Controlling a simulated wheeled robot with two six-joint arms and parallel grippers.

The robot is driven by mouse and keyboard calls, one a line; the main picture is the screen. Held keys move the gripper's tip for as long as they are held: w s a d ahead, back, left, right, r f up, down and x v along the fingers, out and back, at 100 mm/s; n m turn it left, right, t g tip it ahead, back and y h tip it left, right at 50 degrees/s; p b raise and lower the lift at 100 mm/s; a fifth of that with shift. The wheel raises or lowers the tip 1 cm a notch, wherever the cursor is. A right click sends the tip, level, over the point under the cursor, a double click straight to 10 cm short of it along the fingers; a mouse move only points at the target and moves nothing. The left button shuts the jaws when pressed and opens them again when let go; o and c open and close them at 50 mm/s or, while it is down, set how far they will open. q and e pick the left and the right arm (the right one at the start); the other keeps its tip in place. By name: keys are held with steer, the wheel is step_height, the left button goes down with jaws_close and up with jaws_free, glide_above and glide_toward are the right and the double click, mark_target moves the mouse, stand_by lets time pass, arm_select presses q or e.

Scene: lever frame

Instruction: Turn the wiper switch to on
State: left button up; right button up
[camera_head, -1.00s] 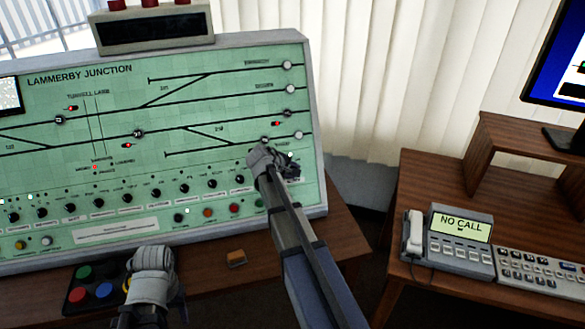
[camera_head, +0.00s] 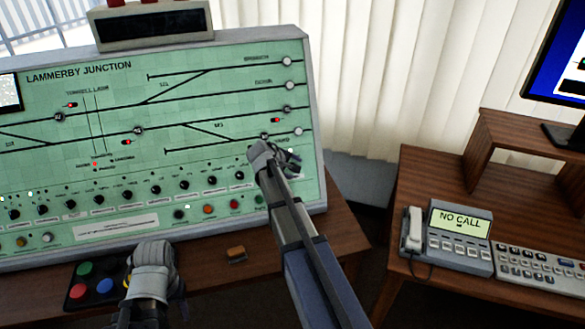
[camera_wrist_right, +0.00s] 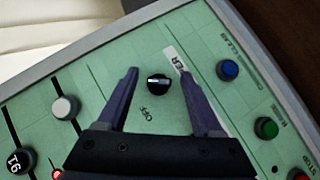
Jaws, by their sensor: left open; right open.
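The wiper switch is a small black round knob (camera_wrist_right: 158,84) with a pale pointer line, on the green panel in the right wrist view. An "OFF" label is beside it, and a white label ending in "PER" is partly covered by a finger. My right gripper (camera_wrist_right: 157,73) is open, with one finger on each side of the knob; I cannot tell whether they touch it. In the head view my right gripper (camera_head: 275,156) is at the panel's right side and hides the knob. My left gripper (camera_head: 151,256) is open and empty, low in front of the panel.
The Lammerby Junction panel (camera_head: 230,68) carries a row of other black knobs. A blue button (camera_wrist_right: 228,70) and a green button (camera_wrist_right: 267,127) are near the right finger. A button box (camera_head: 78,305) is beside my left gripper. A desk phone (camera_head: 450,240) stands right.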

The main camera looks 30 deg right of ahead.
steer(key=shift+r, duration=0.1)
steer(key=p+v, duration=0.5)
steer(key=v, duration=0.2)
steer(key=shift+s+a+r, duration=0.15)
steer(key=shift+a+r, duration=0.05)
steer(key=shift+a, duration=0.05)
steer(key=s+a+f+g+y, duration=0.2)
steer(key=s+a+f+y, duration=0.1)
steer(key=s+a, duration=0.9)
steer(key=s+a+f+g+y, duration=0.2)
steer(key=s+a+f+y, duration=0.1)
steer(key=s+a, duration=1)
steer(key=a+y, duration=0.1)
steer(key=a, duration=0.5)
steer(key=shift+s+a+f, duration=0.15)
steer(key=shift+a+f, duration=0.15)
steer(key=shift+a, duration=0.05)
steer(key=shift+c, duration=0.2)
